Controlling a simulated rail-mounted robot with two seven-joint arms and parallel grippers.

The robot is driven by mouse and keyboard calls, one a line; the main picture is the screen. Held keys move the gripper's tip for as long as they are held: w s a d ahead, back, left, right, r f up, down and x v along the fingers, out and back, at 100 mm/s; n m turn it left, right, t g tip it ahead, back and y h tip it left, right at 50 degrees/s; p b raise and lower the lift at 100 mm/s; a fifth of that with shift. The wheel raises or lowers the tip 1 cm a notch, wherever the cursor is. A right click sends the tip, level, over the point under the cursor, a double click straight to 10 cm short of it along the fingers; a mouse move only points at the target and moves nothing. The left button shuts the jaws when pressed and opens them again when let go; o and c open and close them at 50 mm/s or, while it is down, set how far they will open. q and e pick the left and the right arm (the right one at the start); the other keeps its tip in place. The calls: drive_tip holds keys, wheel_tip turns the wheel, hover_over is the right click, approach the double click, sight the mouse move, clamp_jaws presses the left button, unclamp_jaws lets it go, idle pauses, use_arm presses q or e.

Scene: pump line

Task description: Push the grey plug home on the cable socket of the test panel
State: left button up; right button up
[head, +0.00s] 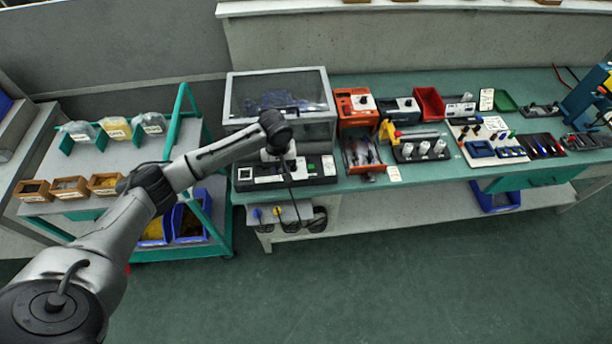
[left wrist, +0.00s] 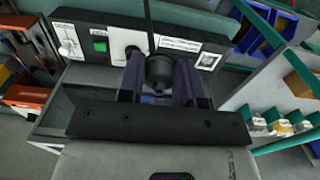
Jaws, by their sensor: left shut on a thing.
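The black test panel (head: 252,180) lies along the near edge of the green bench, in front of a clear-lidded box. In the left wrist view the panel (left wrist: 85,22) shows a green switch (left wrist: 100,45), white labels and a white plate with a dark round part (left wrist: 131,50). My left gripper (head: 283,153) is over the panel. In the left wrist view its two fingers (left wrist: 160,72) are shut on the grey plug (left wrist: 158,68), with a dark cable (left wrist: 149,20) running away from it. The cable socket is not clearly visible; I cannot tell how deep the plug sits. My right gripper is not in view.
The clear-lidded box (head: 247,98) stands close behind the panel. An orange unit (head: 356,108) and a rack with white cylinders (head: 422,150) are to the right. A green-framed trolley (head: 180,238) with bins stands left. The floor in front is clear.

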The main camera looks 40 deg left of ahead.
use_arm(q)
drive_tip(key=s+a+f+n+b, duration=0.1)
drive_tip(key=a+f+b, duration=0.1)
drive_tip(key=a, duration=0.3)
drive_tip(key=s+a+f+n+b, duration=0.1)
drive_tip(key=a+f+b, duration=0.1)
drive_tip(key=a+f, duration=0.2)
drive_tip(key=s+a+f+n+b, duration=0.1)
drive_tip(key=a+f+b, duration=0.1)
drive_tip(key=a+f, duration=0.2)
drive_tip(key=shift+s+a+n, duration=0.2)
drive_tip(key=shift+a+n, duration=0.1)
drive_tip(key=shift+a, duration=1.2)
drive_tip(key=shift+f, duration=0.5)
drive_tip(key=shift+d+p, duration=0.1)
drive_tip(key=shift+p, duration=0.55)
drive_tip(key=shift+f, duration=0.2)
drive_tip(key=shift+p, duration=0.6)
